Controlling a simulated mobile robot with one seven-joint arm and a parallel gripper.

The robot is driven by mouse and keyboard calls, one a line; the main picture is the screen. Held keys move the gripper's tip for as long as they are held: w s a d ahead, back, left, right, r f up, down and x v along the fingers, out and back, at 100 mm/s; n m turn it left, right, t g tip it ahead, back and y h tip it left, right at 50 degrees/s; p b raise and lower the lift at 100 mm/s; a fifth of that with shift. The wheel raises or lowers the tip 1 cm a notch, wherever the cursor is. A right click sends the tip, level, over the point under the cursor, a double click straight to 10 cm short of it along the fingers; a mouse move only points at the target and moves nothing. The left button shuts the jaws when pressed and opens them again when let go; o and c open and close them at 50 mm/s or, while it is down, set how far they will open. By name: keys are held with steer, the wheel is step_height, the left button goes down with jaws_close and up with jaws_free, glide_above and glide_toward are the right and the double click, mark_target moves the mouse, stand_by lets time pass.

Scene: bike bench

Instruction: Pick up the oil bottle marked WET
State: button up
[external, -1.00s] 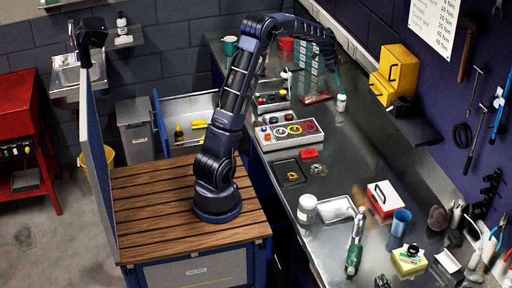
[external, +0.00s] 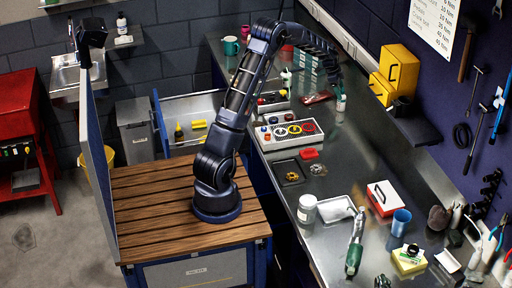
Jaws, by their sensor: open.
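A small pale bottle with a teal band (external: 341,103) stands upright on the metal bench, toward the back right. Its lettering is too small to read, so I cannot tell whether it says WET. My gripper (external: 340,84) is open, pointing down at the top of this bottle. Its fingers overlap the bottle's upper part in the picture; I cannot tell whether they are around it or touching it. Another small white bottle with a dark top (external: 286,78) stands left of it, near the parts trays. A dark bottle with yellow (external: 178,133) is in the open drawer.
A dark red flat item (external: 318,98) lies just left of the pale bottle. Trays of parts (external: 290,131) line the bench's left edge. Yellow boxes (external: 393,70) stand on a shelf to the right. Bare bench (external: 358,145) lies in front of the bottle.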

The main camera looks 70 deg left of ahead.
steer(key=x, duration=0.3)
steer(key=shift+f, duration=0.4)
steer(key=c, duration=1.1)
steer(key=shift+c, duration=0.2)
